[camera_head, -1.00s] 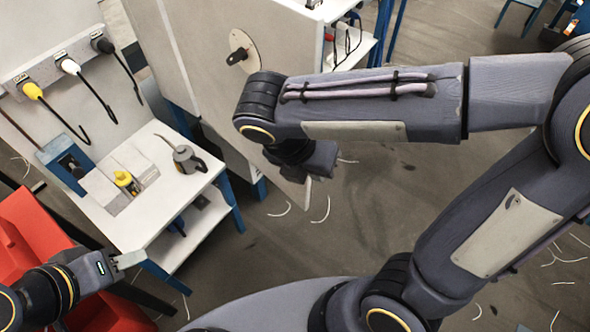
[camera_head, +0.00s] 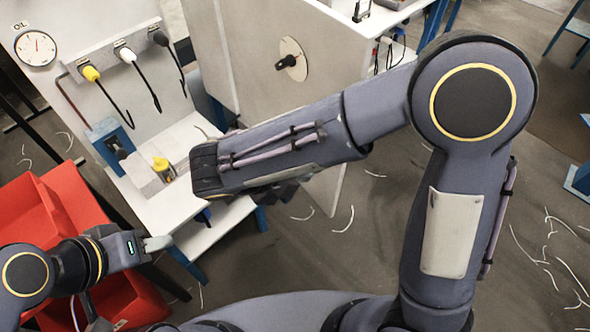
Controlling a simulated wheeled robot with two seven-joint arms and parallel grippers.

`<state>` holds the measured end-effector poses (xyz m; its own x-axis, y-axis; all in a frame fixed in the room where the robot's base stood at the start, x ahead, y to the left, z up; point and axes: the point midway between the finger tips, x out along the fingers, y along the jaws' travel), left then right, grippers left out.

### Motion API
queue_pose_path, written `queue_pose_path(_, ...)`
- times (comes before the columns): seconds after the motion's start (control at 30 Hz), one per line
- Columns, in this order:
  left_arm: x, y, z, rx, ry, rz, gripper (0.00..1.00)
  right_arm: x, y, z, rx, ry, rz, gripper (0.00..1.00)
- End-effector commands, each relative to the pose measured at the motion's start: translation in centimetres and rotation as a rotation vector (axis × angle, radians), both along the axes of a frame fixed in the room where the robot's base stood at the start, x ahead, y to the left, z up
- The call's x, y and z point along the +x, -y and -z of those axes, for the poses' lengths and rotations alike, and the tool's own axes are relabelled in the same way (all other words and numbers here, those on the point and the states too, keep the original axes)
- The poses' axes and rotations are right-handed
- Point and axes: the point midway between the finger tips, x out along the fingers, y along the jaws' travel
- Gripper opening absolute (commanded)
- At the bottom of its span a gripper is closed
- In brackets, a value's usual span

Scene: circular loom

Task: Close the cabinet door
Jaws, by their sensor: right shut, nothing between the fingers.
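The cabinet's large pale panel (camera_head: 315,105) stands upright at top centre, with a black knob on a round plate (camera_head: 290,60). I cannot tell for sure which panel is the door. My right arm reaches across in front of the lower part of the knobbed panel. My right gripper (camera_head: 277,193) is mostly hidden under my forearm; it is shut and empty. I cannot tell whether it touches the panel. My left gripper (camera_head: 158,243) is at lower left, away from the cabinet.
A white workbench (camera_head: 200,232) with a yellow item (camera_head: 163,170) and a blue device (camera_head: 110,145) stands left of the cabinet. A red bin (camera_head: 40,215) is at lower left. Cables hang from a wall strip. Thin white scraps lie on the open floor at right.

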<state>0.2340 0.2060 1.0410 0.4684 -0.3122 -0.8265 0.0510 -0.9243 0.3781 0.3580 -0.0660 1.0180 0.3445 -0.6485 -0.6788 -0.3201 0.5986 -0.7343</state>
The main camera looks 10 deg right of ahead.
Motion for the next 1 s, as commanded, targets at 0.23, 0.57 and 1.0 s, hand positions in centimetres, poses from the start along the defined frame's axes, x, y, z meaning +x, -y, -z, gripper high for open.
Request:
queue_pose_path(0.23, 0.0, 0.0, 0.0, 0.000, 0.000, 0.000, 0.39, 1.7, 3.6, 3.7, -0.001, -0.003, 0.004, 0.00)
queue_pose_path(0.57, 0.0, 0.0, -0.7, 0.000, 0.000, 0.000, 0.39, 3.5, 6.7, 3.3, 0.001, 0.000, 0.002, 0.00)
queue_pose_path(1.0, 0.0, 0.0, -0.7, 0.000, 0.000, 0.000, 0.39, 3.6, 6.9, 3.3, 0.002, 0.001, 0.000, 0.00)
